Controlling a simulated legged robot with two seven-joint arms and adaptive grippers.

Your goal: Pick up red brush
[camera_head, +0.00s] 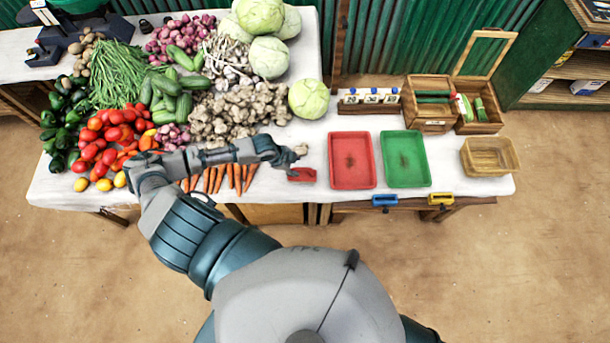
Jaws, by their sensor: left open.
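The red brush (301,175) lies on the white-covered table near its front edge, just left of the red tray (352,160). It is small in this view, so its bristles and handle are hard to tell apart. My left gripper (294,156) is just behind the red brush in the picture. It is open and nothing shows between its fingers. A gap seems to lie between the fingertips and the brush, but I cannot tell the height. My right gripper is not in view.
A green tray (405,158) stands right of the red one. Blue (385,201) and yellow (441,199) brush-like items sit at the front edge. Vegetables crowd the left, with carrots (215,179) below my forearm. A cabbage (308,99) and a wooden box (429,103) stand behind.

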